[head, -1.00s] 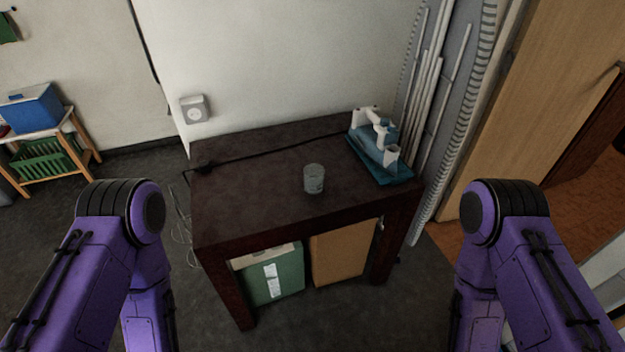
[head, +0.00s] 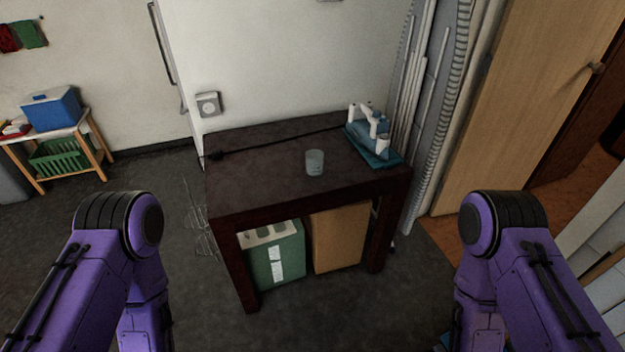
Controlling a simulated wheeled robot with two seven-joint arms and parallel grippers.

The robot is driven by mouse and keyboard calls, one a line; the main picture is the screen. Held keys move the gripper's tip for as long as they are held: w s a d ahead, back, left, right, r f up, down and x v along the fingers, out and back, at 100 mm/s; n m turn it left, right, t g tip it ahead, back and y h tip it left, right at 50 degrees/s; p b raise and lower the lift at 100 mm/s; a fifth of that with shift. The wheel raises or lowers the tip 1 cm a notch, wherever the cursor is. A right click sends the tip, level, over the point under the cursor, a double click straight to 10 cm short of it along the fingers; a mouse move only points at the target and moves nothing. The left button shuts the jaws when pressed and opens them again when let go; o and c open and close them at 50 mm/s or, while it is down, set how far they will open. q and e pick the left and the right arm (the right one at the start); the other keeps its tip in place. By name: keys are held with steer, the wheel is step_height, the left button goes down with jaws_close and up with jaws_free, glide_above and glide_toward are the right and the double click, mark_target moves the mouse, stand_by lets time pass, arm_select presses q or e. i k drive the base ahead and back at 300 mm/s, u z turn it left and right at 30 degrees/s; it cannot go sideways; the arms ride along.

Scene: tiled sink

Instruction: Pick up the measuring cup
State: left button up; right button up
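The measuring cup (head: 315,162) is a small clear cup standing upright on the dark wooden table (head: 262,175), near the middle of its top. Nothing touches it. My two purple arms show at the lower left and lower right of the head view, both well short of the table. Both grippers are out of the picture, so their state is hidden.
A blue and white object (head: 372,138) stands on a blue tray at the table's right end. A dark cable (head: 265,148) runs along the table's back. Under the table are a green box (head: 276,262) and a brown box (head: 338,238). The floor in front is clear.

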mark_target(314, 158)
steer(key=u, duration=1.95)
steer(key=i, duration=1.6)
steer(key=z, duration=0.85)
